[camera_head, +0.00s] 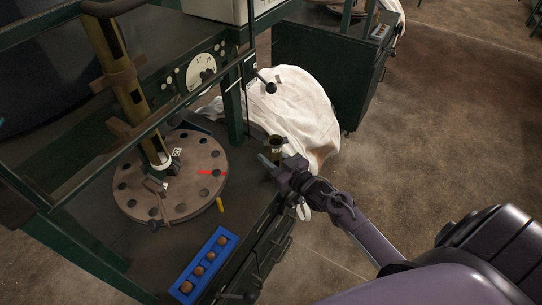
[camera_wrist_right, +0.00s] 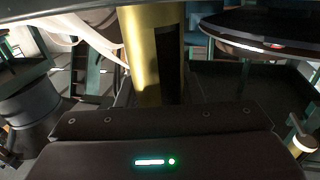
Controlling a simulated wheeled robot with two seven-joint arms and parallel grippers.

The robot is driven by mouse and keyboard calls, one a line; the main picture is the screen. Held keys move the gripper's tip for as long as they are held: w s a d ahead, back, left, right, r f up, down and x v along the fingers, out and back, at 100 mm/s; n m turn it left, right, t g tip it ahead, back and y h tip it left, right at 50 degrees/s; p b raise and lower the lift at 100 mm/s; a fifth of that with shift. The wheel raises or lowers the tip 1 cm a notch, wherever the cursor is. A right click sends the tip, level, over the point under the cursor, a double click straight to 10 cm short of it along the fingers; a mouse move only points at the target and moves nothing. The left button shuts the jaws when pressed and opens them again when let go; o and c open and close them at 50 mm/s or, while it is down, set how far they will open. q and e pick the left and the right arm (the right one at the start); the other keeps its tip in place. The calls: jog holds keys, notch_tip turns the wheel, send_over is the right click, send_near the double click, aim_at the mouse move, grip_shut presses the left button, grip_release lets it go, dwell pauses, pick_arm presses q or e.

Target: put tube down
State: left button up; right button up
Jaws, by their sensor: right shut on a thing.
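The brass-coloured tube (camera_head: 275,147) stands upright in the head view, near the right edge of the dark workbench. It also shows large in the right wrist view (camera_wrist_right: 147,50), with a dark slot in its side. My right gripper (camera_head: 271,163) is shut on the tube, its arm coming in from the lower right. The gripper hides part of the tube, and I cannot tell whether its bottom touches the bench. My left gripper is not in view.
A round brown turntable (camera_head: 190,196) with a ring of holes lies left of the tube. A blue tray (camera_head: 205,262) with several round brown pieces is at the front. Green posts and rails frame the bench.

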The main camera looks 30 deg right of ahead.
jog(key=o, duration=1.1)
jog(key=shift+f, duration=0.1)
jog(key=v, duration=1.2)
jog(key=shift+r+b, duration=0.25)
jog(key=shift+b, duration=0.15)
